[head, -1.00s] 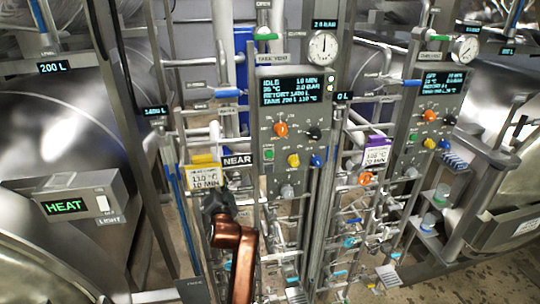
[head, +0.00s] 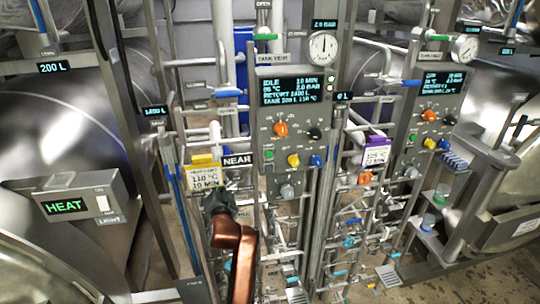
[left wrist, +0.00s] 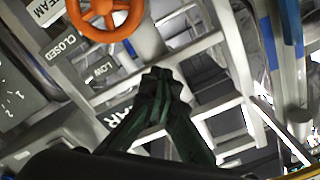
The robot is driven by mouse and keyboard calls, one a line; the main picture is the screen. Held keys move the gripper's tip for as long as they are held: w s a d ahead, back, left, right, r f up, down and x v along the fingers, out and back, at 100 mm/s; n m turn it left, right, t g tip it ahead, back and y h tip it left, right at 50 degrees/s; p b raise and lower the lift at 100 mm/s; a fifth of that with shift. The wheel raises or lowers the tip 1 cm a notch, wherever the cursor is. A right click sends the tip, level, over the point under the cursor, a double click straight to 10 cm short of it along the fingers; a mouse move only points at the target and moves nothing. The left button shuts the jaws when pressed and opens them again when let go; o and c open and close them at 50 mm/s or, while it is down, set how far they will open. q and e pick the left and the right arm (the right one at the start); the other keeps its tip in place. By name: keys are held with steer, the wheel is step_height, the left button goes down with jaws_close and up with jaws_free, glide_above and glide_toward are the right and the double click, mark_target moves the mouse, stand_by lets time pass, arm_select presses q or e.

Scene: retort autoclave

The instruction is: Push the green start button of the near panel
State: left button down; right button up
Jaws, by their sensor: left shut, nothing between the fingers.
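The near panel (head: 291,132) is a grey upright box with a lit display, next to a black NEAR label (head: 238,160). The green start button (head: 268,154) is on its lower left face, left of a yellow knob (head: 293,160). My left gripper (head: 215,201) is at the end of the copper arm, below and to the left of the button and apart from it. Its fingertips are hard to make out there. In the left wrist view the dark green fingers (left wrist: 160,88) meet at the tips, shut and empty. The button is not visible in that view. My right gripper is not in view.
A yellow-topped card (head: 205,178) hangs just above my left gripper. A second panel (head: 430,115) with similar knobs stands to the right. Vertical posts and pipes surround the near panel. An orange handwheel (left wrist: 103,8) shows in the left wrist view, above the fingers.

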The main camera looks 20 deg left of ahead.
arm_select(q)
steer(key=shift+f, duration=0.1)
stand_by(0.6)
